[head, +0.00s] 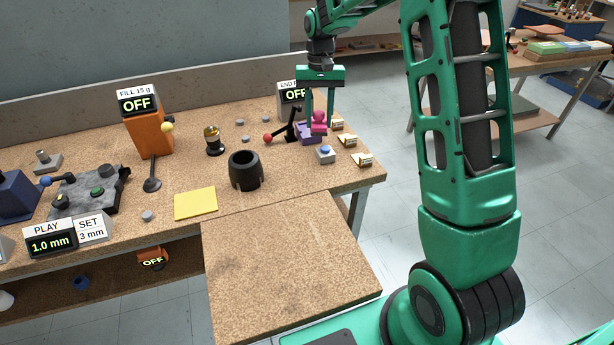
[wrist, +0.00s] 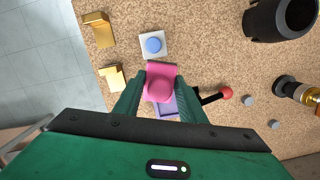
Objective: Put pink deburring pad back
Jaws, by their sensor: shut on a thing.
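The pink deburring pad (head: 319,122) has a rounded knob and a flat base. My gripper (head: 318,108) is shut on it at the right end of the bench. In the wrist view the pad (wrist: 161,84) sits between the two fingers of my gripper (wrist: 160,92). A purple holder (head: 306,134) is directly below and beside the pad; in the wrist view part of the holder (wrist: 166,108) shows past the pad. I cannot tell whether the pad touches the holder.
A blue button on a white block (head: 325,154) stands just in front of the pad. Several small brass stands (head: 350,140) line the right edge. A lever with a red knob (head: 268,138) is close on the left. A black cup (head: 244,171) stands farther left; the front board (head: 290,250) is clear.

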